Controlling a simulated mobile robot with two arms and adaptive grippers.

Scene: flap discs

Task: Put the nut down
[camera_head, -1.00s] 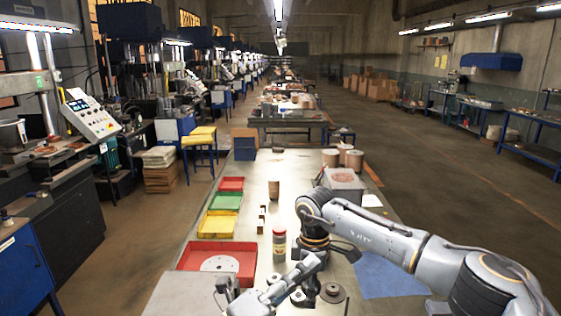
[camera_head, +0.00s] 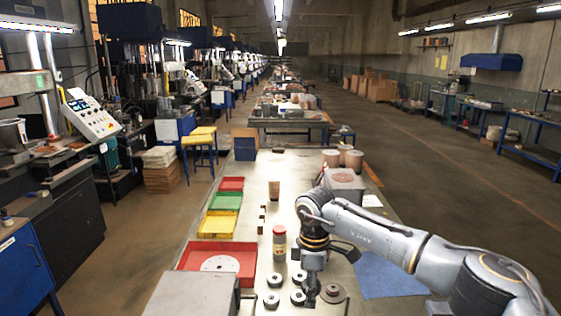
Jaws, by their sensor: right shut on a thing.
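My right gripper (camera_head: 312,296) points straight down near the front of the grey workbench (camera_head: 350,215). It is shut, with its fingertips low among several small round metal pieces that look like nuts. The nut in its grip is too small and hidden to make out. Loose nuts lie to its left: one (camera_head: 274,279), another (camera_head: 271,300) in front of that, and one (camera_head: 299,276) beside the gripper. A larger dark disc (camera_head: 333,292) lies just right of the fingers. My left gripper is not in view.
A red-labelled bottle (camera_head: 279,243) stands behind the nuts. Red (camera_head: 245,247), yellow and green (camera_head: 225,201) trays line the left edge. A grey box (camera_head: 190,295) is at front left, a blue mat (camera_head: 388,276) at right.

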